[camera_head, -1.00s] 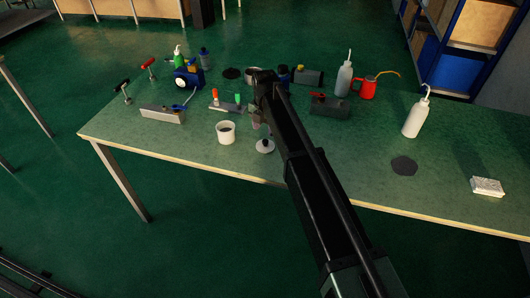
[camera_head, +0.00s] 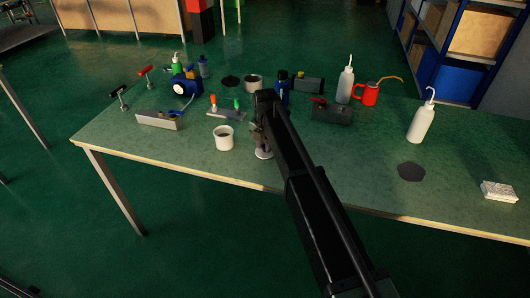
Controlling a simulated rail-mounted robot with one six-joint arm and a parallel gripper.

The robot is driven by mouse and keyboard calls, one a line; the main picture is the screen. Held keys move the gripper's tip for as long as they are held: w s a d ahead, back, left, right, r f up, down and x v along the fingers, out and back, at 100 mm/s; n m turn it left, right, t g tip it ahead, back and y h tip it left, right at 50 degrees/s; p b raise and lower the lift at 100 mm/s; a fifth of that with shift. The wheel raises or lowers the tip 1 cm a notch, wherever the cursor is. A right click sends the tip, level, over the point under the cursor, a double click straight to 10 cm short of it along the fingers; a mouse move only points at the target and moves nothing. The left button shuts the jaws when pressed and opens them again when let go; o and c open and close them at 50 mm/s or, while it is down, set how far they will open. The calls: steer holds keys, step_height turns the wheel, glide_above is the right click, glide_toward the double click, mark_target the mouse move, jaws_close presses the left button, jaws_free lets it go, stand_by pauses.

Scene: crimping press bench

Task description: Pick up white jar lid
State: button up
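The white jar lid (camera_head: 264,154) lies on the green bench top near its front edge, to the right of an open white jar (camera_head: 224,138). My gripper (camera_head: 261,143) points down right over the lid and covers its upper part. The fingers are small and dark and partly hidden by my arm. I cannot tell whether they are open or shut, or whether they touch the lid.
The bench (camera_head: 160,167) has a clear strip along its front. Behind the gripper stand a blue bottle (camera_head: 283,93), a second pot (camera_head: 253,82) and a small tool block (camera_head: 227,113). A white squeeze bottle (camera_head: 421,122) and a red can (camera_head: 366,94) stand to the right.

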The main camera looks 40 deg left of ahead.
jaws_close()
